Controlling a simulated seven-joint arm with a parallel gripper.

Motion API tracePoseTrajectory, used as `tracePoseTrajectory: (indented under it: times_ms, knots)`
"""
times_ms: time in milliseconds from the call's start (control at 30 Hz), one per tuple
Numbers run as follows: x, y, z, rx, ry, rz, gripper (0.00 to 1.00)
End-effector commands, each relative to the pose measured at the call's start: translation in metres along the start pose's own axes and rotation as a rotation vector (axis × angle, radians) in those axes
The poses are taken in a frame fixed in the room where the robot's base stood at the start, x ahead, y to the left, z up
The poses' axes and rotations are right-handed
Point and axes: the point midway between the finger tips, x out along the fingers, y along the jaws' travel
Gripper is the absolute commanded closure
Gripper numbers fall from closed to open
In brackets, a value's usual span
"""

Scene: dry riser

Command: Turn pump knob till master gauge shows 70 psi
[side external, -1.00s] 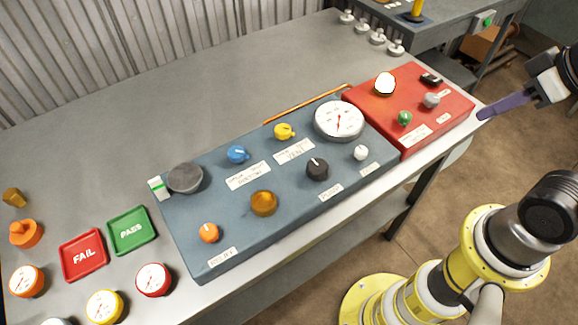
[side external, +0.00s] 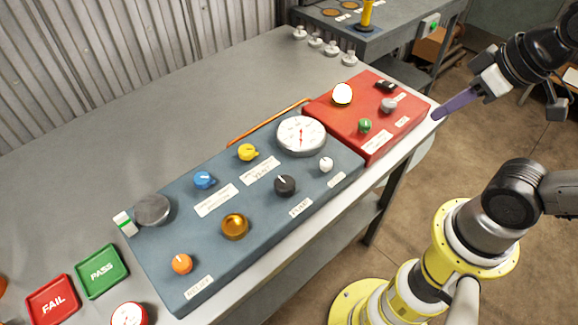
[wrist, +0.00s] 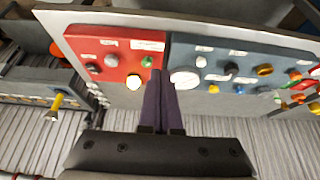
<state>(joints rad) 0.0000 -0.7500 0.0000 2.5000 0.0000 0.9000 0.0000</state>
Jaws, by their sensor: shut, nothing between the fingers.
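The blue-grey panel (side external: 180,275) carries a large round white gauge (side external: 302,136) with a red needle; its reading is too small to tell. A black knob (side external: 285,185) sits in front of the gauge, beside a small white knob (side external: 326,165). Their labels are too small to read surely, so I cannot tell which knob is the pump. My gripper (side external: 437,115) is shut and empty, its purple fingers near the right edge of the red box, apart from the panel. In the wrist view the shut fingertips (wrist: 160,74) show between the red box and the gauge (wrist: 185,77).
The panel also has blue (side external: 204,180), yellow (side external: 248,152) and orange (side external: 181,264) knobs and an amber dome (side external: 235,226). The red box (side external: 375,140) with a lit lamp (side external: 342,94) stands right of it. PASS (side external: 101,271) and FAIL (side external: 53,300) trays lie left.

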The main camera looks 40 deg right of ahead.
Motion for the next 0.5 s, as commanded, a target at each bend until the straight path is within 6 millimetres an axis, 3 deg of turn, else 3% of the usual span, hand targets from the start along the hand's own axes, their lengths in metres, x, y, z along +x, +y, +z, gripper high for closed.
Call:
tracePoseTrajectory:
  times_ms: [67, 267, 367, 500]
  knots:
    - [0.0, 0.0, 0.0, 0.0, 0.0, 0.0, 0.96]
    - [0.0, 0.0, 0.002, -0.112, -0.009, -0.001, 0.6]
    - [-0.007, 0.0, -0.003, -0.287, -0.008, -0.001, 0.42]
    - [-0.02, -0.003, -0.026, -0.62, -0.022, -0.016, 0.18]
